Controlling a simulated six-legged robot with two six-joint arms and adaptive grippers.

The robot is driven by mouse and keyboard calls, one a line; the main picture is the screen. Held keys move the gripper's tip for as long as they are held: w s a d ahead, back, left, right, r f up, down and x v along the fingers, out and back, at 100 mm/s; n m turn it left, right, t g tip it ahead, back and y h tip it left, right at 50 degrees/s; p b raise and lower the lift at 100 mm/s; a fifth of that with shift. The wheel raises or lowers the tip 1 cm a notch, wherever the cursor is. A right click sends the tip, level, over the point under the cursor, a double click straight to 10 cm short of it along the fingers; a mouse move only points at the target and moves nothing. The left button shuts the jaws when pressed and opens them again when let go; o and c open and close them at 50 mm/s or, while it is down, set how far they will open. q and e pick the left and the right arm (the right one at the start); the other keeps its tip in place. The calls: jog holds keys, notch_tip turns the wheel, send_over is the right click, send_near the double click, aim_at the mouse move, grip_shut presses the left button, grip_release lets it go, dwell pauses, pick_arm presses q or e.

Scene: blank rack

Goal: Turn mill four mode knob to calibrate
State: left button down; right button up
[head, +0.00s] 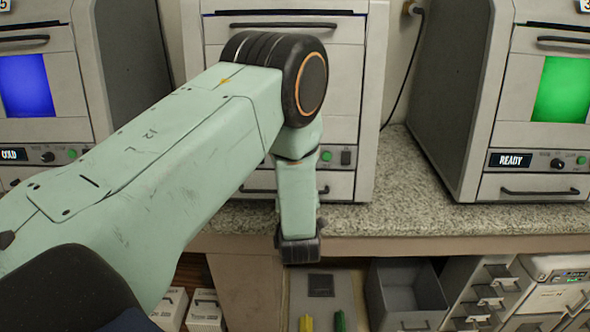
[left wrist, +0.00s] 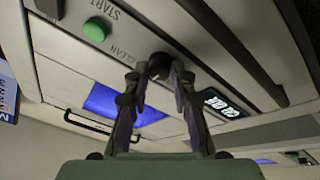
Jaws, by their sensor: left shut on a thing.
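The mode knob (left wrist: 158,66) is a small dark knob on a grey machine panel in the left wrist view, mostly covered by my fingers. A "CLEAN" label is beside it. My left gripper (left wrist: 160,78) is shut on the knob, one finger on each side. The knob's pointer is hidden, so I cannot tell its setting. In the head view my left arm reaches across the middle machine (head: 345,95) and hides its window and most of its panel. The knob and fingertips are hidden there. My right gripper is not in view.
A green button (left wrist: 95,30) by "START" and a lit display (left wrist: 222,103) flank the knob. A machine with a blue window (head: 26,85) stands left, one with a green window (head: 562,90) and "READY" display right. A granite counter (head: 430,205) runs below, with bins (head: 408,290) underneath.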

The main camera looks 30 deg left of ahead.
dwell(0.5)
pick_arm(q)
jog(key=c, duration=1.1)
grip_release()
jog(key=shift+s+d, duration=0.1)
jog(key=v, duration=1.1)
jog(key=shift+s+d, duration=0.3)
jog(key=shift+f, duration=0.15)
